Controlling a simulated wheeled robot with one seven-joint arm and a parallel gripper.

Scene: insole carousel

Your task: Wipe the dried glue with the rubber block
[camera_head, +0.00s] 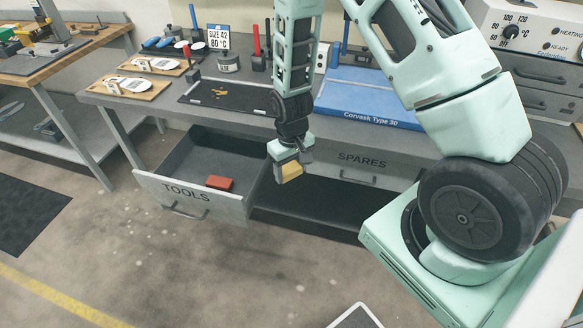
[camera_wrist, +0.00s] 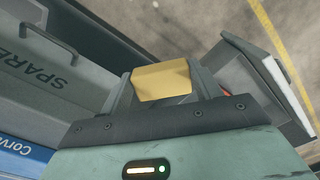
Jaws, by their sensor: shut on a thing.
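My gripper (camera_head: 290,165) is shut on a tan-yellow block (camera_head: 291,171), likely the rubber block. It holds the block in the air in front of the bench, beside the open TOOLS drawer. In the wrist view the block (camera_wrist: 163,82) sits between the fingers. Small amber marks (camera_head: 219,92), perhaps the dried glue, show on a black mat (camera_head: 203,97) on the bench top, behind and left of my gripper. My arm hides part of the bench to the right of the mat.
The TOOLS drawer (camera_head: 188,198) stands open with a red block (camera_head: 219,183) inside. The SPARES drawer (camera_head: 372,166) is shut. A blue Corvask mat (camera_head: 365,98) lies right of the black mat. Insole boards (camera_head: 130,87), a grey pot (camera_head: 228,62) and red-handled tools stand around the black mat.

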